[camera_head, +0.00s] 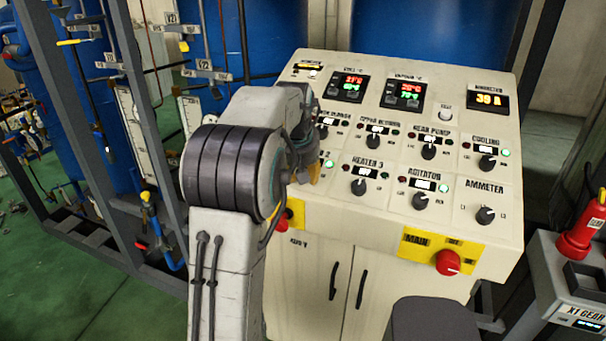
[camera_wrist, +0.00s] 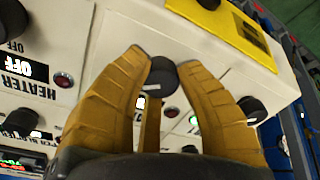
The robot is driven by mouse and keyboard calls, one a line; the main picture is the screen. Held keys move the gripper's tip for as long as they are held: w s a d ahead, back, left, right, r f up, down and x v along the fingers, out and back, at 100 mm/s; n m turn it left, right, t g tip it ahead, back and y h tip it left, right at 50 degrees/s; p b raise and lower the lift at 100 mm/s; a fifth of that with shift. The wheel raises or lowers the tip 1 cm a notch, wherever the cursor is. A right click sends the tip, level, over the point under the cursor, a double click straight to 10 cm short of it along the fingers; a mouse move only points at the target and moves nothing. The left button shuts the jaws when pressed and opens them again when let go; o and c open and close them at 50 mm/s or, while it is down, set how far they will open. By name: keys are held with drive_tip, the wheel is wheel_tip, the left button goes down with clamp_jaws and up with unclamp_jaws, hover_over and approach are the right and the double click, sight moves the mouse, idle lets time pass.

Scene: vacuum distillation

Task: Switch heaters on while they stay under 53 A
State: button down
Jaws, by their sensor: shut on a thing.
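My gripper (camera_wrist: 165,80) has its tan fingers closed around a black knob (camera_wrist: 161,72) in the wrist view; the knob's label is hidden. In the head view my gripper (camera_head: 314,172) is at the left end of the panel's lower row, partly hidden by my arm. A lit green lamp (camera_head: 329,163) shows beside it. To its right is the heater 3 knob (camera_head: 358,187). In the wrist view the neighbouring heater's display (camera_wrist: 38,70) reads OFF, with a dim red lamp (camera_wrist: 63,80). The ammeter display (camera_head: 488,100) reads about 39 A.
The agitator knob (camera_head: 420,201) and ammeter knob (camera_head: 485,215) are at the lower right. A red main button (camera_head: 448,262) sits below. Pipes and frames stand left.

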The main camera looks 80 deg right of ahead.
idle(0.5)
drive_tip(key=c, duration=0.8)
unclamp_jaws()
drive_tip(key=shift+d, duration=0.1)
drive_tip(key=shift+c, duration=0.2)
drive_tip(key=v, duration=1.2)
drive_tip(key=shift+w+m, duration=0.1)
drive_tip(key=shift+m, duration=0.2)
